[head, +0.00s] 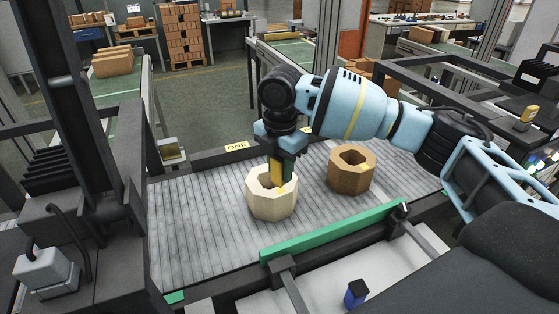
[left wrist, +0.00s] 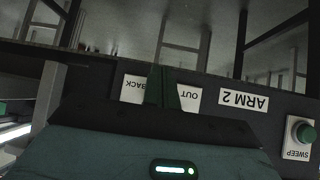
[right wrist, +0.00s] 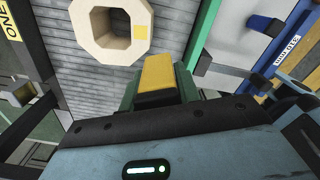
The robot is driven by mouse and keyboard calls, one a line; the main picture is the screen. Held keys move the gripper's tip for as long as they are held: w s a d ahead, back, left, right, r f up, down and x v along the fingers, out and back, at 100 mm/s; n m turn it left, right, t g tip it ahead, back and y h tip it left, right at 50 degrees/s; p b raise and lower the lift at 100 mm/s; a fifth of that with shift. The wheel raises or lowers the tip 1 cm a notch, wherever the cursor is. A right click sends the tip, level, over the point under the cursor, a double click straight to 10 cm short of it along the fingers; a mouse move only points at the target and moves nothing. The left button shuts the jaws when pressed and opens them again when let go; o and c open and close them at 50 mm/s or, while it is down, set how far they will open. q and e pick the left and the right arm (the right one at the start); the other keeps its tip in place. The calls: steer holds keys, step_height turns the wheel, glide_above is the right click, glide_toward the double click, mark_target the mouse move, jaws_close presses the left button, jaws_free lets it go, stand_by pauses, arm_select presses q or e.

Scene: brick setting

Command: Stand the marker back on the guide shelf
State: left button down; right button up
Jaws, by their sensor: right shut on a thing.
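My right gripper (head: 278,178) is shut on a yellow block-shaped piece, seemingly the marker (right wrist: 158,72), held between its green fingers. It points down at the cream octagonal ring (head: 258,206) on the slatted belt. In the head view the piece overlaps the ring's hole; I cannot tell whether it is inside or above it. The ring also shows in the right wrist view (right wrist: 88,42), beyond the piece's tip. The white shelf (head: 323,287), apparently the guide shelf, lies in front of the green guide bar (head: 325,232). My left gripper (left wrist: 165,88) has its fingers together, empty.
A brown octagonal ring (head: 345,181) sits on the belt right of the cream one. A blue piece with a dark top (head: 355,294) stands on the white shelf. A dark frame rises at the left. Signs and a green button (left wrist: 303,132) face my left wrist.

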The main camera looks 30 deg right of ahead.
steer(key=s+a+m, duration=0.1)
steer(key=s+m, duration=0.3)
steer(key=m, duration=0.7)
steer(key=s+a+f+m, duration=0.1)
steer(key=s+m, duration=0.3)
steer(key=m, duration=0.7)
steer(key=shift+a, duration=0.3)
steer(key=shift+s, duration=0.1)
